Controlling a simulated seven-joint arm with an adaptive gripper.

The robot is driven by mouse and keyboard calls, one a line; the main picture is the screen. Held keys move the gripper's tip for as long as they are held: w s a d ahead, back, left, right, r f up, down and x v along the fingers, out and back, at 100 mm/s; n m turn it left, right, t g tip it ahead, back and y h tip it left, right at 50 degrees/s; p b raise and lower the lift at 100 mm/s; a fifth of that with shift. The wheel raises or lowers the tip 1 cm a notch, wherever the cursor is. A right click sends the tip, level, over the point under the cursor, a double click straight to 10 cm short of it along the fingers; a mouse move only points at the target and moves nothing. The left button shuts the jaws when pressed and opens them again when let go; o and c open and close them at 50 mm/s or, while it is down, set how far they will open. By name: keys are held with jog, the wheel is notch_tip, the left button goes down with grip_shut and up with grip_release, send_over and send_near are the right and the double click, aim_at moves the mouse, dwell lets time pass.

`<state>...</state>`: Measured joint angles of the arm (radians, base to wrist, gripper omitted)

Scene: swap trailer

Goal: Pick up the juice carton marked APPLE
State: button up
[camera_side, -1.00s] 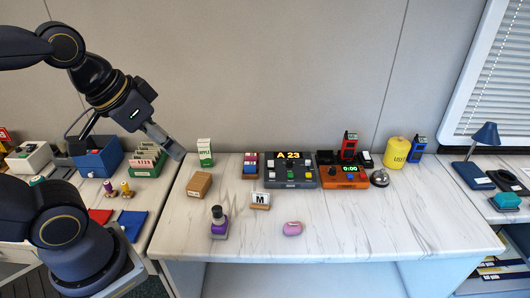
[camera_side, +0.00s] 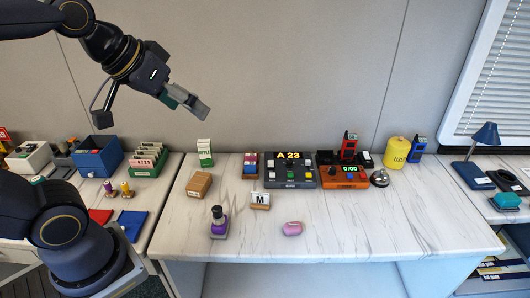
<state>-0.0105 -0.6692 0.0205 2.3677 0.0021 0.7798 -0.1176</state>
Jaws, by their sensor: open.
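The juice carton marked APPLE (camera_side: 205,153) stands upright near the back left of the marble-topped table (camera_side: 335,215). It is white above and green below, with its lettering facing the camera. My gripper (camera_side: 196,108) is in the air above the carton, apart from it. It is open and holds nothing that I can see. The gap between its fingers is hard to make out from this side.
A cardboard box (camera_side: 199,184) stands in front of the carton. A purple stamp (camera_side: 219,222), a sign marked M (camera_side: 260,200) and a pink item (camera_side: 292,228) lie nearer the front. A dark console (camera_side: 290,170) stands to the right. Front right is clear.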

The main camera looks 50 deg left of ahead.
jog(key=w+a+r+n, duration=0.25)
jog(key=w+a, duration=0.25)
jog(key=w, duration=0.3)
jog(key=n+g+y, duration=0.3)
jog(key=n+g, duration=0.2)
jog(key=n, duration=0.1)
send_over(203, 141)
jog(key=s+d, duration=0.3)
jog(key=d, duration=0.2)
notch_tip(203, 141, down, 25)
jog(key=x, duration=0.9)
jog(key=shift+w+a+f, duration=0.15)
jog(key=shift+a+f, duration=0.05)
jog(key=shift+f, duration=0.15)
jog(key=shift+a+x, duration=0.25)
jog(key=shift+x, duration=1.25)
jog(key=shift+a+x, duration=0.25)
jog(key=shift+x, duration=1.3)
jog(key=shift+r, duration=0.2)
jog(key=c, duration=1.4)
